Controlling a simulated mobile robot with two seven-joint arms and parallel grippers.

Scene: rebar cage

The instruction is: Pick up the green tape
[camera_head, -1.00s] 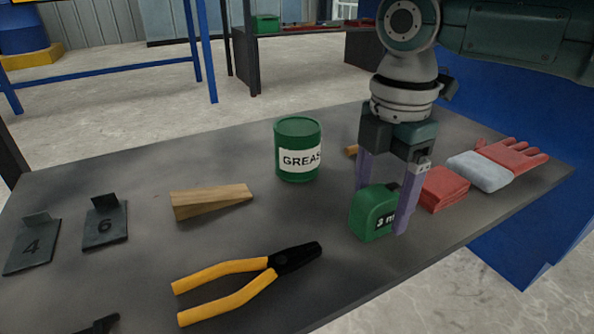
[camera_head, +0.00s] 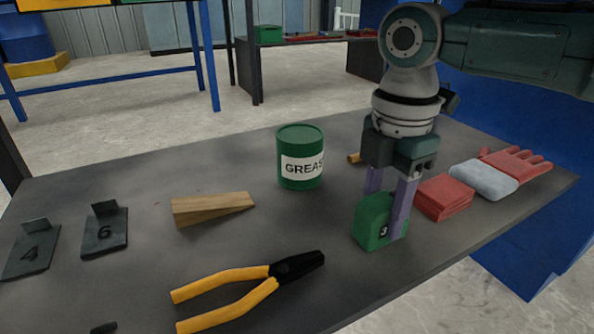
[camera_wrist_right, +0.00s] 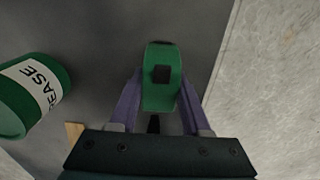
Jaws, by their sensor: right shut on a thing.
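The green tape (camera_head: 369,228), a tape measure with a dark label, sits on the grey table near its front right edge. My right gripper (camera_head: 384,222) reaches down from above with its purple fingers on both sides of the tape, shut on it. In the right wrist view the green tape (camera_wrist_right: 161,85) lies between the two fingers (camera_wrist_right: 159,95). One finger hides part of the label in the head view. The tape appears to rest on the table or very close to it; I cannot tell which. My left gripper is not in view.
A green grease can (camera_head: 300,160) stands left of my right gripper. Red folded cloth (camera_head: 444,197) and a red-and-white glove (camera_head: 500,172) lie close on the right. Yellow-handled pliers (camera_head: 245,290), a wooden wedge (camera_head: 211,208) and numbered plates (camera_head: 104,232) lie left.

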